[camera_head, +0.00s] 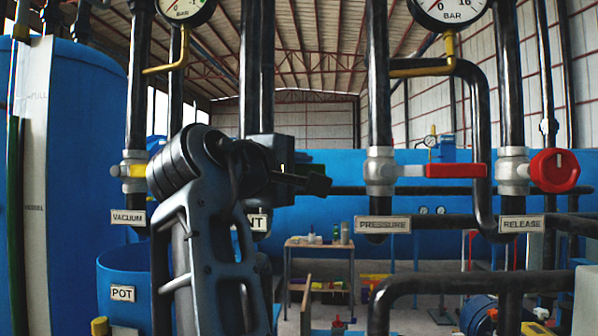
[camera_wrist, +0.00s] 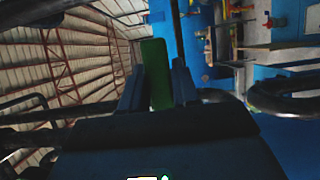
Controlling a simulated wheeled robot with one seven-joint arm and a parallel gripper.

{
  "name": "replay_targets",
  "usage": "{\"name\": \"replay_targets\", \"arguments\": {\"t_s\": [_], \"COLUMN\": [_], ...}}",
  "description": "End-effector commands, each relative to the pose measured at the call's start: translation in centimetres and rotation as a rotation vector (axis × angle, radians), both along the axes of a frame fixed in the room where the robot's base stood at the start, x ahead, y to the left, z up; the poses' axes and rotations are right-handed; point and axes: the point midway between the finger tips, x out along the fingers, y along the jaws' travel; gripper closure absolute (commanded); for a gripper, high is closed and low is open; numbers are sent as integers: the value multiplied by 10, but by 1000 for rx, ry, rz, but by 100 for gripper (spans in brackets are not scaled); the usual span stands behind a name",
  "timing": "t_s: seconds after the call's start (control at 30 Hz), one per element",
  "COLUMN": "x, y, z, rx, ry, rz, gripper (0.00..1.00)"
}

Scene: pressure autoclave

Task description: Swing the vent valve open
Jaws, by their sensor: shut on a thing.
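The vent valve's green handle (camera_wrist: 156,72) shows in the wrist view as a flat bar standing between the two fingers of my gripper (camera_wrist: 158,85). The fingers are closed on it from both sides. In the head view my gripper (camera_head: 303,180) reaches rightward in front of the vent pipe (camera_head: 258,80). My arm and gripper hide the vent valve body and most of the handle there. The vent label (camera_head: 260,222) is partly covered, with only its last letters showing. I cannot tell the handle's exact angle from the head view.
The pressure valve's red handle (camera_head: 441,171) points right, just right of my gripper. The red release knob (camera_head: 554,171) is at the far right. The vacuum valve (camera_head: 132,171) is close on the left. A horizontal dark pipe (camera_head: 470,285) crosses low at the right.

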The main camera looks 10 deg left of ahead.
Motion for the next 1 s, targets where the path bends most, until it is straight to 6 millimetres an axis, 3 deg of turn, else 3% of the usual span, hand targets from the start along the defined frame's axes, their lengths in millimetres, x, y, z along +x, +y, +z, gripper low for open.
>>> {"name": "replay_targets", "arguments": {"t_s": [0.43,1.0], "x": [0,0], "y": [0,22], "z": [17,66], "rx": [-136,-654], "ry": [2,-2], "rz": [-2,-2], "gripper": [100,100]}}
